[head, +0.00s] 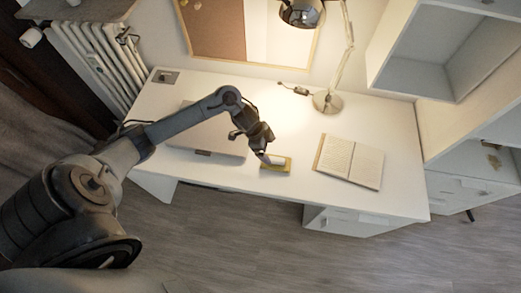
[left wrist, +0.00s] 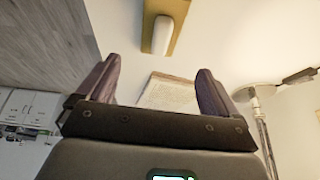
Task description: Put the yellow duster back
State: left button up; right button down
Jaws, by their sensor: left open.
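The yellow duster (head: 284,166) lies on the white desk near its front edge, with a pale block on top of it. In the left wrist view the yellow duster (left wrist: 178,38) is at the top, beyond the fingertips, with the pale part along its middle. My left gripper (head: 263,150) is just above and behind the duster in the head view and partly covers it. The left wrist view shows the two fingers (left wrist: 157,80) apart with nothing held between them. My right gripper is not in view.
An open book (head: 350,162) lies right of the duster. A closed laptop (head: 207,135) lies left, under my left arm. A desk lamp (head: 328,101) stands at the back. White shelves (head: 440,60) rise at the right. A corkboard (head: 215,30) hangs behind the desk.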

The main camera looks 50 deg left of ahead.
pick_arm(q)
jog(key=s+d+r+n+t+y, duration=0.1)
jog(key=s+d+n+t, duration=0.2)
jog(key=d, duration=0.9)
jog(key=s+r+n+g+y, duration=0.1)
jog(key=s+r+n, duration=0.1)
jog(key=s, duration=0.5)
jog(key=s+r+n+g+y, duration=0.1)
jog(key=s+r+n, duration=0.2)
jog(key=s, duration=0.5)
jog(key=shift+s+a+r+g, duration=0.25)
jog(key=shift+a+r+g, duration=0.1)
jog(key=shift+r, duration=0.5)
notch_tip(320, 180, up, 24)
jog(key=p, duration=2.4)
jog(key=shift+r, duration=0.2)
